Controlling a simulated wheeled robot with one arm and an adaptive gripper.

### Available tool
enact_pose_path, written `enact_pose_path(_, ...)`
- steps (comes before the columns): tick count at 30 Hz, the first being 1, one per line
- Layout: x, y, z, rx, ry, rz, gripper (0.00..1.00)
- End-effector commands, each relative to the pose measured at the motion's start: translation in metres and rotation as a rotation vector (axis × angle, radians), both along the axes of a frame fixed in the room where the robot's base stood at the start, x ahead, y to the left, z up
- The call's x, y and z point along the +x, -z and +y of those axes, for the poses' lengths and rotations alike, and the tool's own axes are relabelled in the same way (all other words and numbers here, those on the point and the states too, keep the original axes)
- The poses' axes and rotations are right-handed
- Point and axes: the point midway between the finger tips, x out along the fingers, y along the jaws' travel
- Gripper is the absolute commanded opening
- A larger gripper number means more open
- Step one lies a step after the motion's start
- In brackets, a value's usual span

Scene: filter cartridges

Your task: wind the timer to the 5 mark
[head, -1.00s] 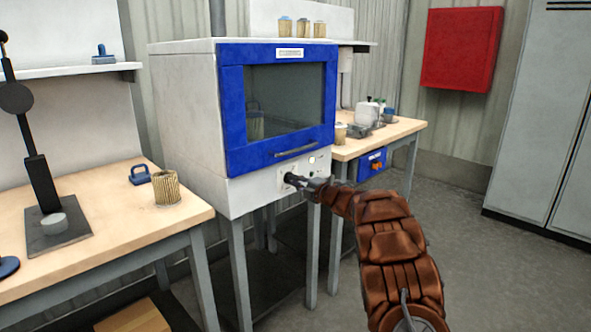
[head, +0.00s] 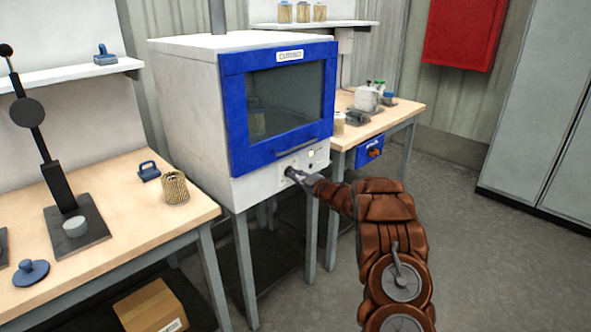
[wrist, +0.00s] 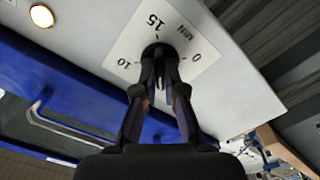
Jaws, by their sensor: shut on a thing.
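The timer is a dark knob (wrist: 158,52) on a white dial plate (wrist: 128,48) marked 0, 10, 15 and MIN in the wrist view. The 5 mark is hidden behind my gripper. My gripper (wrist: 160,62) is shut on the timer knob, and its fingers cover most of it. I cannot tell where the knob points. In the head view my gripper (head: 294,174) reaches the front panel below the blue door of the white cabinet (head: 185,110).
The blue-framed door (head: 235,115) is closed, with a handle (head: 297,146) just above the dial. A round lit lamp (wrist: 41,16) is beside the dial plate. A wooden bench (head: 120,220) stands left, another bench (head: 398,122) right. Open floor lies to the right.

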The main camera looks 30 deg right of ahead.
Motion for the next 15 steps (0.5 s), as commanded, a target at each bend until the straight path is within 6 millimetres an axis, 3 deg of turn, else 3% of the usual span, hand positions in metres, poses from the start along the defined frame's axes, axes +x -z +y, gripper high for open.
enact_pose_path(15, -0.0003, 0.0004, -0.0014, 0.082, 0.003, 0.019, 0.00)
